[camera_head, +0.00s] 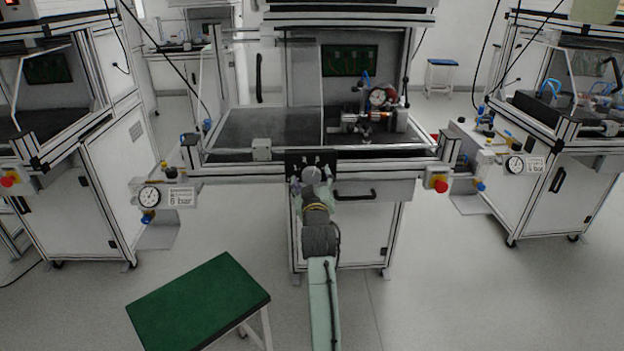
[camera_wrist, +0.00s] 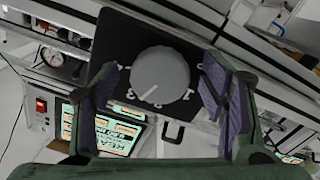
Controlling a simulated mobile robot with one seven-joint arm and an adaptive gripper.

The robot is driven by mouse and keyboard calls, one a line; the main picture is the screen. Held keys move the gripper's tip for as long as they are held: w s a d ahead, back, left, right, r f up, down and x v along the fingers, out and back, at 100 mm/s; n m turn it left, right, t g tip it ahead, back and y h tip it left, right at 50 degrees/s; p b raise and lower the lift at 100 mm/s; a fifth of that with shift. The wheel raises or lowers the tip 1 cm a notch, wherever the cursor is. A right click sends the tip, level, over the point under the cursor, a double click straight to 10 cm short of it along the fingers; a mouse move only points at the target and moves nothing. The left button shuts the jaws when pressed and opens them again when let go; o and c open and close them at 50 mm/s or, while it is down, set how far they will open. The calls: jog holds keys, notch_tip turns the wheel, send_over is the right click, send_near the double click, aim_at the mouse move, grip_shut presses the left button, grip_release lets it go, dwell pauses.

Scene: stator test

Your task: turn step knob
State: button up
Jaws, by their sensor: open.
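The step knob (camera_wrist: 160,76) is a round grey dial on a black plate (camera_wrist: 126,36) with white markings around it. A white pointer line on the knob points to the lower left in the wrist view. My gripper (camera_wrist: 158,100) is open, with one purple-padded finger on each side of the knob. The fingers look apart from the knob, the right one nearer to it; depth is hard to tell. In the head view, my gripper (camera_head: 311,182) is in front of the black plate (camera_head: 297,158) on the middle workstation and hides much of it. The knob shows there only in part.
The middle workstation has a dark worktop (camera_head: 265,130) with a fixture and gauge (camera_head: 377,97). A green-topped stool (camera_head: 200,303) stands at the lower left.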

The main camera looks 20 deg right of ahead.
jog(key=c, duration=1.1)
jog(key=shift+c, duration=0.2)
jog(key=m, duration=0.4)
jog(key=shift+a+p, duration=0.15)
jog(key=shift+p, duration=0.15)
jog(key=m+p, duration=0.1)
jog(key=m, duration=0.4)
dwell(0.3)
jog(key=o, duration=1.1)
